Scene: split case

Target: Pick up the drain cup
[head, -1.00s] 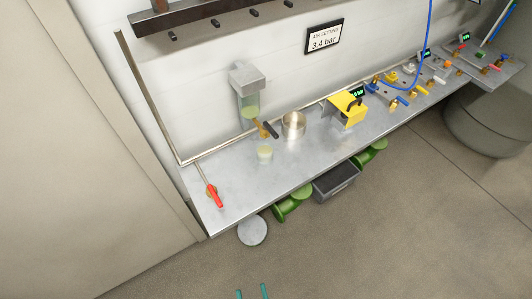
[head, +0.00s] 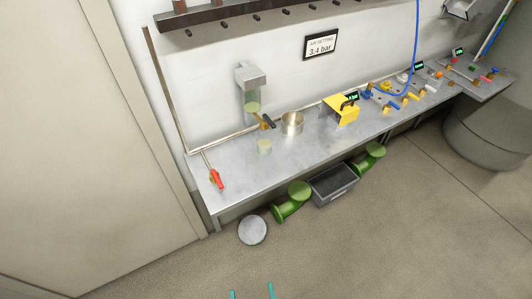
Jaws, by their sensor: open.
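The likely drain cup is a small, pale, see-through cup (head: 264,146) standing on the metal bench below the filter bowl (head: 252,107) and its dark-handled valve. A steel pot (head: 292,123) stands to its right; I cannot tell for certain which one is called the drain cup. My gripper (head: 252,294) shows only as two teal fingertips at the bottom edge. They are apart, with nothing visible between them, far from the bench and the cup.
The bench (head: 235,178) has a red-handled valve (head: 217,179) at left and a yellow block (head: 342,110) at right. Green pipe pieces (head: 292,201), a grey bin (head: 335,185) and a round grey disc (head: 253,230) lie below its front edge. The floor in front is clear.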

